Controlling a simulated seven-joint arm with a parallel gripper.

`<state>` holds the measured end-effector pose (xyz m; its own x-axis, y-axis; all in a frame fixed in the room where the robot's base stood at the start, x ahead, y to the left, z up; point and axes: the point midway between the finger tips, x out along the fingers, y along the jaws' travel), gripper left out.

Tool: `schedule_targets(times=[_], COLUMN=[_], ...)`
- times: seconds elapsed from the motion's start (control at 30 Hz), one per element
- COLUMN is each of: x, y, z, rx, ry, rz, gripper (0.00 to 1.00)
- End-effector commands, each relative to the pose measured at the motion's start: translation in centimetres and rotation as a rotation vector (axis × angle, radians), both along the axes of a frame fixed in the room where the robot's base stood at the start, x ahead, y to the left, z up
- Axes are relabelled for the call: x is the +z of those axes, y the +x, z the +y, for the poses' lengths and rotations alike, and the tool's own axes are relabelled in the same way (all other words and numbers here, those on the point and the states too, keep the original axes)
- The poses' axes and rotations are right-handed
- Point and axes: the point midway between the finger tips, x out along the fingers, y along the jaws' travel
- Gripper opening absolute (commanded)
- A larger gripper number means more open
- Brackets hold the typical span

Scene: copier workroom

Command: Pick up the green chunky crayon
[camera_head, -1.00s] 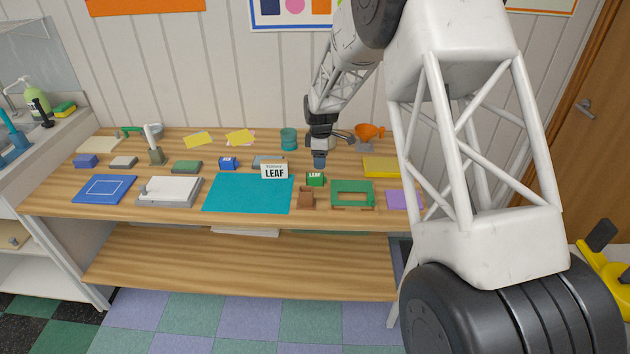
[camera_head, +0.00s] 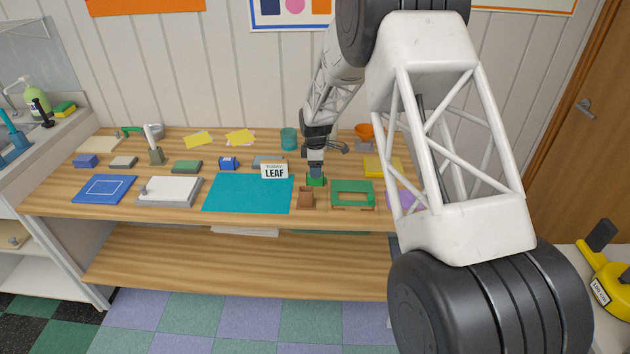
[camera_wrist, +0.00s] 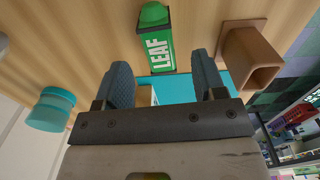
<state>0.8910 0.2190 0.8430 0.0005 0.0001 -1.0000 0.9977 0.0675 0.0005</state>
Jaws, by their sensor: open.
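The green chunky crayon (camera_head: 316,182) is on the table, right of the teal mat. In the wrist view it is a green block (camera_wrist: 157,50) with a white LEAF label and a rounded green tip. My gripper (camera_head: 316,170) is over it in the head view and partly hides it. In the wrist view my open gripper (camera_wrist: 163,80) has its two blue-grey fingers apart with nothing gripped; the crayon shows beyond the gap between them. I cannot tell whether the fingers touch it.
A brown open block (camera_head: 306,198) stands close beside the crayon, also in the wrist view (camera_wrist: 250,58). A green frame (camera_head: 352,187) lies to the right. A teal cup (camera_head: 289,138) stands farther back.

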Motion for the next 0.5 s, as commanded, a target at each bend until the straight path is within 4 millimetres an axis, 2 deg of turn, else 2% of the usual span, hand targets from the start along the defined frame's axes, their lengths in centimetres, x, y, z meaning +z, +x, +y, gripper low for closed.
schedule_targets(times=[0.5], x=[-0.93], y=[-0.02], z=[-0.02], rx=[0.000], ry=[0.000], rz=[0.002], gripper=[0.64])
